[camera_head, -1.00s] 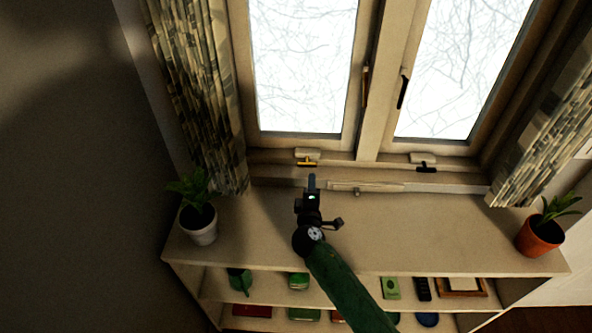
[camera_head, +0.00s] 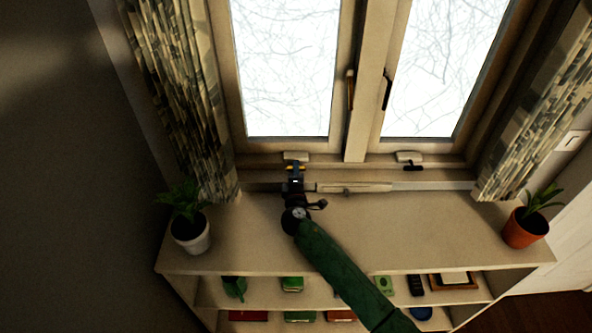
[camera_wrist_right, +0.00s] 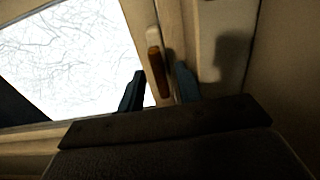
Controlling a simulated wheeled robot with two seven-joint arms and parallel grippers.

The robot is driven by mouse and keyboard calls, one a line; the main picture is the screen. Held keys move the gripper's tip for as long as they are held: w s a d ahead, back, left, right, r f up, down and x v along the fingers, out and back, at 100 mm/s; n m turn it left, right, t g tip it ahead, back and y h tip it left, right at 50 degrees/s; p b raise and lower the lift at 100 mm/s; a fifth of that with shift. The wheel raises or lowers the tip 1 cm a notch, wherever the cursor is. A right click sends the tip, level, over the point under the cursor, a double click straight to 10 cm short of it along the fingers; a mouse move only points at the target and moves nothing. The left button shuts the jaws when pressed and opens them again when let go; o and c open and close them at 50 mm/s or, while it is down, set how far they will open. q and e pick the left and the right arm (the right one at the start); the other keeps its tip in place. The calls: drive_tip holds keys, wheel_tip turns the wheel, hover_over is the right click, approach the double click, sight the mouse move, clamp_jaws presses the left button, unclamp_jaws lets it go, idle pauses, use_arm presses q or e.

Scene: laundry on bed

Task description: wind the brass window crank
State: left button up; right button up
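The brass crank (camera_head: 302,167) is a small yellow piece on the sill below the left window. The dark end of my right gripper covers most of it. My right gripper (camera_head: 295,167) is right at the crank, but I cannot tell whether it touches. In the right wrist view its two fingers (camera_wrist_right: 159,88) stand apart, and I see no crank between them. An orange-brown window handle (camera_wrist_right: 155,72) shows beyond the fingers. My left gripper is not in view.
A second, dark crank (camera_head: 413,167) sits below the right window. A pale bar (camera_head: 354,188) lies along the sill. A white-potted plant (camera_head: 190,233) and an orange-potted plant (camera_head: 524,230) stand at the shelf ends. The shelf top (camera_head: 420,230) between them is mostly clear.

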drive_tip(key=shift+w, duration=0.1)
clamp_jaws()
drive_tip(key=shift+n, duration=0.3)
